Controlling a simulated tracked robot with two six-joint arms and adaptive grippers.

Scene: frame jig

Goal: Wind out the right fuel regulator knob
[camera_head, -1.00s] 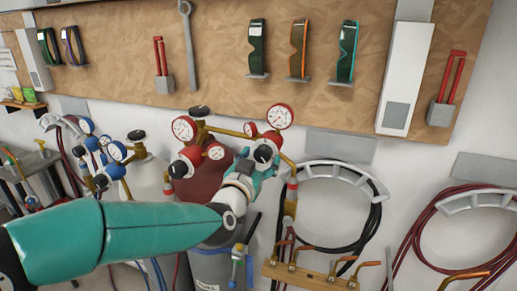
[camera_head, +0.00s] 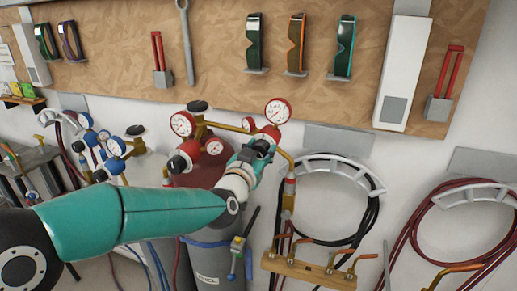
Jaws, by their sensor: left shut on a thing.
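Two red fuel regulators with white-faced gauges sit on a brass manifold above the dark red cylinder (camera_head: 203,174). The right fuel regulator (camera_head: 269,131) shows red just above my left gripper (camera_head: 262,149). My left gripper reaches it from the lower left and is shut at its front, on the right regulator knob. The fingers and wrist hide most of that knob. The left regulator's black knob (camera_head: 179,164) is in clear view, with nothing touching it. My right gripper is not in view.
Blue regulators (camera_head: 110,150) stand to the left, behind my left arm. A black hose coil (camera_head: 372,215) hangs on a white holder to the right. A wooden torch rack (camera_head: 310,270) is below it.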

